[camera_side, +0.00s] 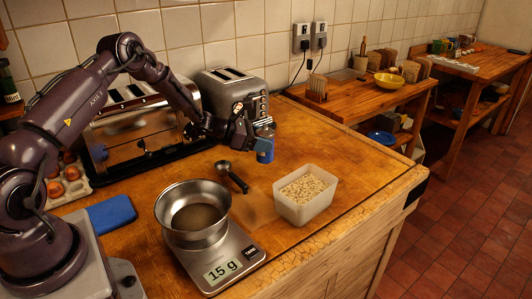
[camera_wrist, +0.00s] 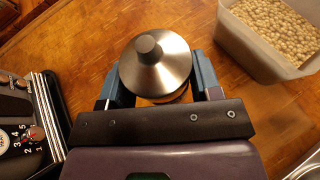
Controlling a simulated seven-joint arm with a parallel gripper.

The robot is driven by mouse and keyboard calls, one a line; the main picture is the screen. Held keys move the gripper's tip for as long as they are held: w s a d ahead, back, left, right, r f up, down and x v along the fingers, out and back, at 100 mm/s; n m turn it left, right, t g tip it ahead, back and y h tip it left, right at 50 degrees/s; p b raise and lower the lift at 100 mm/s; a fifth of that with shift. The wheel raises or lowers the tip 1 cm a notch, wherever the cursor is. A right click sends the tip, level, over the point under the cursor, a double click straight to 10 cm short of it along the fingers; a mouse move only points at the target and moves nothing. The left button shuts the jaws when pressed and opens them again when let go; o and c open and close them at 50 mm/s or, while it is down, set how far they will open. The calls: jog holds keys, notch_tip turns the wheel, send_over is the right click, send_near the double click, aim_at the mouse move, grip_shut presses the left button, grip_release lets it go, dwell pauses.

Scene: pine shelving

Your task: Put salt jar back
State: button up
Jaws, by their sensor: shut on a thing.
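The salt jar (camera_wrist: 160,62), seen from above in the wrist view, has a shiny metal domed lid with a dark knob. My gripper (camera_wrist: 158,84) is shut on it, with one blue finger on each side. In the side view my gripper (camera_side: 264,149) is over the wooden worktop, in front of the toaster's right end. There the fingers hide most of the jar, and I cannot tell whether its base touches the wood.
A tub of pale beans or grains (camera_side: 305,197) stands to the front right. A dark scoop (camera_side: 232,176), a scale reading 15 g (camera_side: 222,268) with a metal bowl (camera_side: 193,212), and a toaster (camera_side: 235,88) are close by. Shelving (camera_side: 345,101) stands beyond the worktop.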

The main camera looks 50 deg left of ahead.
jog(key=shift+w+a+f, duration=0.25)
jog(key=shift+w+f, duration=0.55)
jog(key=shift+f, duration=0.15)
jog(key=shift+w+f, duration=0.1)
jog(key=shift+f, duration=1.5)
jog(key=o, duration=1.1)
jog(key=shift+f, duration=0.2)
